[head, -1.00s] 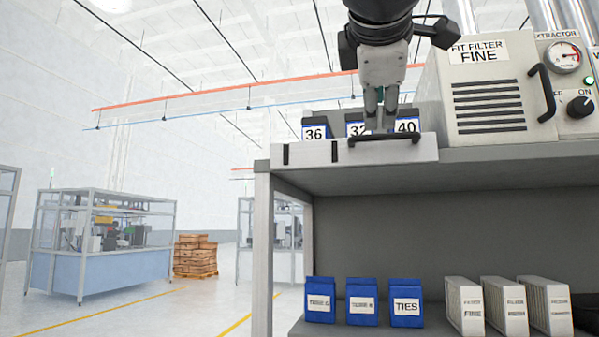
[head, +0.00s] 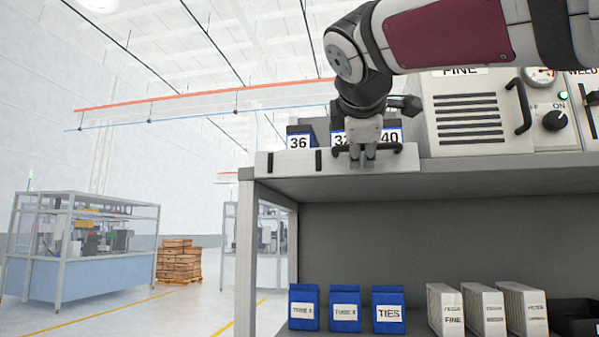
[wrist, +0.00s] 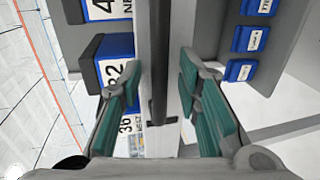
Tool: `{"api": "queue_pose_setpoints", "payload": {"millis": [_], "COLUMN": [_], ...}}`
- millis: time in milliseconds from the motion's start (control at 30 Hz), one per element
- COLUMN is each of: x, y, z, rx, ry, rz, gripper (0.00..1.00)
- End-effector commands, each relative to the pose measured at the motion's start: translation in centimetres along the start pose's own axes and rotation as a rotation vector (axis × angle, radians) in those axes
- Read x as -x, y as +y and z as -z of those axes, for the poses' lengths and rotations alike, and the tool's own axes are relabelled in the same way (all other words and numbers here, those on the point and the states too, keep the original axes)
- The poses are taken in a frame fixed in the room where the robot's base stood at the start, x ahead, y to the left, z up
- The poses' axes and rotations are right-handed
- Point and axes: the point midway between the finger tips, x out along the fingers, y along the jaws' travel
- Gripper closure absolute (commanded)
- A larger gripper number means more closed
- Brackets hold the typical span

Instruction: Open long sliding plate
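The long sliding plate (head: 290,163) is a pale flat strip standing along the front edge of the shelf top, with two black marks on its left part. Its black bar handle (head: 398,149) is near its right end. The handle also shows in the wrist view (wrist: 159,80), running between my fingers. My gripper (head: 365,163) is down at the handle in the head view. In the wrist view my gripper (wrist: 160,95) is open, its teal finger pads on either side of the handle with visible gaps. The middle of the handle is hidden in the head view.
Blue-labelled bins 36 (head: 299,142) and 40 (head: 390,136) stand just behind the plate, with another between them. A filter unit (head: 470,115) stands right of them. Below, blue packs (head: 388,310) and white boxes (head: 482,308) sit on the lower shelf.

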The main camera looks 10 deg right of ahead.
Motion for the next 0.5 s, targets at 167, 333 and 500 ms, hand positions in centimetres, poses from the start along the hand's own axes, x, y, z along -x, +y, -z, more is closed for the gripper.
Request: {"api": "queue_pose_setpoints", "payload": {"millis": [167, 333, 500], "x": [0.03, 0.03, -0.19], "y": [0.00, -0.01, -0.66], "z": [0.00, 0.00, 0.02], "rx": [0.000, 0.000, 0.000], "ry": [0.000, 0.000, 0.000], "rz": [0.000, 0.000, 0.000], "gripper": [1.00, 1.00, 1.00]}}
